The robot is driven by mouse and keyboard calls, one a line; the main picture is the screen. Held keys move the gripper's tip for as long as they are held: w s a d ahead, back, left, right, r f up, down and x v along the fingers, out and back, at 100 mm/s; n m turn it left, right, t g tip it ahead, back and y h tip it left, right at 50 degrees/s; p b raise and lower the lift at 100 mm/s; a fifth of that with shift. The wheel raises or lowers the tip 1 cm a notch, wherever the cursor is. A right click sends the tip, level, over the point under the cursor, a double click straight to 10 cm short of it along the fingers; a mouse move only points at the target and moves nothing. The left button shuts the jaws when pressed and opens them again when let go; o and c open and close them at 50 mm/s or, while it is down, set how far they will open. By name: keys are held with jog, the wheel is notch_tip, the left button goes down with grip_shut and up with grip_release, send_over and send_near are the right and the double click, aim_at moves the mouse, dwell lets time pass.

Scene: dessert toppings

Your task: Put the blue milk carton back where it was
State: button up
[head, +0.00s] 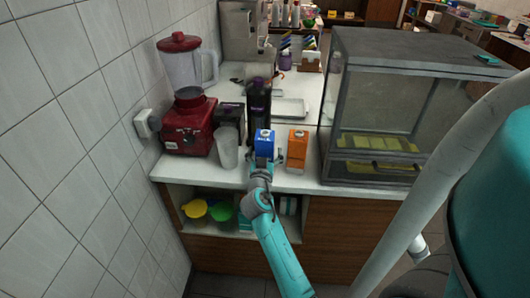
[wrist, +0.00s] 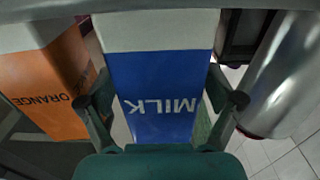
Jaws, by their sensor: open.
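The blue milk carton (head: 264,143) with a white top stands upright on the white counter near its front edge. In the wrist view the carton (wrist: 160,82) fills the middle, its MILK lettering upside down. My gripper (head: 262,163) is at the carton's front side. In the wrist view my gripper (wrist: 162,100) is open, with one finger on each side of the carton. Gaps show beside the fingers, though contact is hard to tell. The carton's base is partly hidden by my gripper in the head view.
An orange carton (head: 297,151) stands close to the right. A red blender (head: 188,125) is by the wall, and a glass display case (head: 385,105) is at the right.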

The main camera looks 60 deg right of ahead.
jog(key=shift+r, duration=0.15)
jog(key=s+a+f+n+t+y, duration=0.2)
jog(key=s+a+f+n+y, duration=0.15)
jog(key=a, duration=0.75)
jog(key=s+a+f+n+t+y, duration=0.25)
jog(key=s+a+f, duration=0.2)
jog(key=a, duration=0.65)
jog(key=s+a+f+n+t+y, duration=0.2)
jog(key=s+a+f+n+y, duration=0.15)
jog(key=a, duration=0.65)
jog(key=s+a+r+n+y, duration=0.2)
jog(key=s+a, duration=0.4)
jog(key=s, duration=0.3)
jog(key=s+a+r+n+t+y, duration=0.1)
jog(key=s+a+r+y, duration=0.4)
jog(key=s, duration=0.5)
jog(key=shift+a+n, duration=0.45)
jog(key=shift+a, duration=0.45)
